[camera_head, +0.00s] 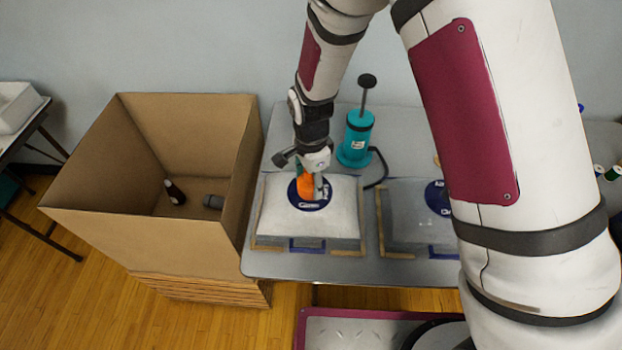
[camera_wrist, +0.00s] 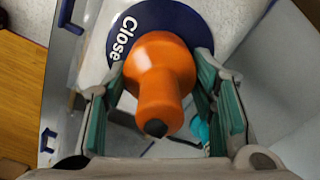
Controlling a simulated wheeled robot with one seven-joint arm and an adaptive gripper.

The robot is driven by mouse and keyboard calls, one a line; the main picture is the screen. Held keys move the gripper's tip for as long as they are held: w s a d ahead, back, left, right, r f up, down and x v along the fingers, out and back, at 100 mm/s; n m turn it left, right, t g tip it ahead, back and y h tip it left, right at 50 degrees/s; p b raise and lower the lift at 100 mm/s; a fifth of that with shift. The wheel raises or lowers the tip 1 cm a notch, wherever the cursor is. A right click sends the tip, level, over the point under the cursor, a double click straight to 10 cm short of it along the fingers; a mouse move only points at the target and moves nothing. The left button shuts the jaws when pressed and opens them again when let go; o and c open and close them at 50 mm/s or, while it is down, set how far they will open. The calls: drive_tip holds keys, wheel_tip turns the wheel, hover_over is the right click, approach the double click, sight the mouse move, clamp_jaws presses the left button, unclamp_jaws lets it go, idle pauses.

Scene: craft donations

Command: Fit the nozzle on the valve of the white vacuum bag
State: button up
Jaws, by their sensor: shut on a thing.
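The white vacuum bag (camera_head: 335,225) lies flat on the grey table, with a round dark blue valve (camera_head: 296,199) on its top. My gripper (camera_head: 312,186) points down over this valve. It is shut on the orange nozzle (camera_head: 304,188), which is upright or nearly so at the valve. In the wrist view the nozzle (camera_wrist: 158,75) sits between the teal finger pads of my gripper (camera_wrist: 162,72). Its wide part covers much of the blue valve disc (camera_wrist: 126,28), where the word "Close" shows. I cannot tell whether the nozzle touches or is seated on the valve, because its underside is hidden.
A teal hand pump (camera_head: 356,140) with a dark hose stands behind the bags. A grey bag (camera_head: 408,222) with a blue valve lies to the right, partly hidden by my arm. A deep cardboard box (camera_head: 135,240) holding dark items stands left of the table.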

drive_tip(key=o, duration=1.2)
drive_tip(key=shift+r, duration=0.1)
wheel_tip(320, 180, up, 10)
drive_tip(key=shift+r, duration=0.25)
drive_tip(key=shift+d+r, duration=0.1)
drive_tip(key=shift+r, duration=0.8)
drive_tip(key=s+d+r+n+t, duration=0.1)
drive_tip(key=d+r+n, duration=0.2)
drive_tip(key=d+r, duration=0.5)
drive_tip(key=s+d+r+n+t, duration=0.1)
drive_tip(key=s+d+r+n, duration=0.2)
drive_tip(key=s+d+r, duration=0.1)
drive_tip(key=s+d+r+n+t, duration=0.2)
drive_tip(key=s+d+r+n, duration=0.1)
drive_tip(key=s+d+r, duration=0.2)
drive_tip(key=s+d+r+n+t, duration=0.1)
drive_tip(key=s+d+r+n, duration=0.2)
drive_tip(key=s+r, duration=0.3)
drive_tip(key=shift+s+d+r+t, duration=0.15)
drive_tip(key=shift+s+d+t, duration=0.15)
drive_tip(key=shift+s+d, duration=0.65)
